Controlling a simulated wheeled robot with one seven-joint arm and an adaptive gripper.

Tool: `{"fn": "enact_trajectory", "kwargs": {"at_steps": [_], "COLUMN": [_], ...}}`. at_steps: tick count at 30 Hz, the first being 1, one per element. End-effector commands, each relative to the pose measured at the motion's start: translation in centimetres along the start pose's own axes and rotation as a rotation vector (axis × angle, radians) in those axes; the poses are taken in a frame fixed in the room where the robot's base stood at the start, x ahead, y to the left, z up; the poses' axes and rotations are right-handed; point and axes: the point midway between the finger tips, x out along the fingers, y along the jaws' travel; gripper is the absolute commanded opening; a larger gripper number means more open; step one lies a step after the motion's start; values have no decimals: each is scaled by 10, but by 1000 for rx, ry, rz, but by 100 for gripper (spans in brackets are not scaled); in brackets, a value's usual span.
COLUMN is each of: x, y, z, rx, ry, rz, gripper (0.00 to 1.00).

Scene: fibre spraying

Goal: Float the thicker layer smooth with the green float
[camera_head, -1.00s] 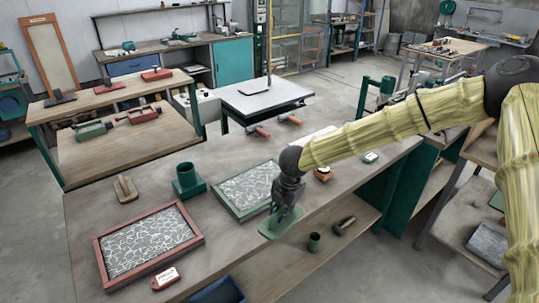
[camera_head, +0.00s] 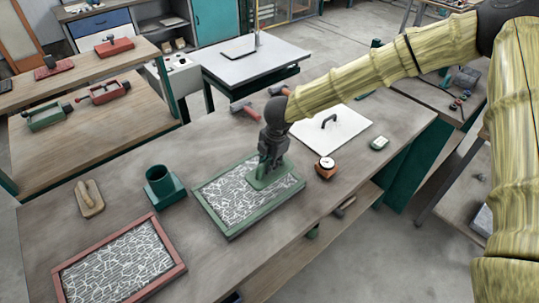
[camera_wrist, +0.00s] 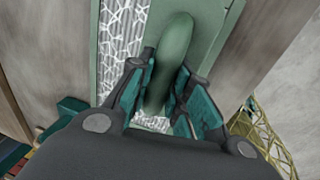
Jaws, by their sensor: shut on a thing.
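The green-framed tray (camera_head: 265,214) lies on the bench with a pale, cracked-pattern layer inside it. My gripper (camera_head: 268,161) is shut on the handle of the green float (camera_head: 266,180). The float is over the right end of this tray, plate down; I cannot tell whether it presses on the layer. In the wrist view the float's rounded handle (camera_wrist: 173,52) stands between my gripper's fingers (camera_wrist: 165,98), with white-lined layer beside its plate. A red-framed tray (camera_head: 171,243) with a similar layer lies at the lower left, apart from my gripper.
A green cup on a base (camera_head: 162,182) and a wooden float (camera_head: 90,198) stand left of the green tray.

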Motion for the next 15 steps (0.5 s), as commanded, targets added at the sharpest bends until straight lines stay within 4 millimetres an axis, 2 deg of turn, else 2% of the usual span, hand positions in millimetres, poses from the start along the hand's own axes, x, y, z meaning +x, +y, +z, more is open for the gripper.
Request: {"fn": "enact_trajectory", "kwargs": {"at_steps": [5,15], "x": [10,49], "y": [-4,-2], "z": [0,9], "rx": [1,4], "ry": [-1,5], "rz": [1,-10], "gripper": [0,0]}}
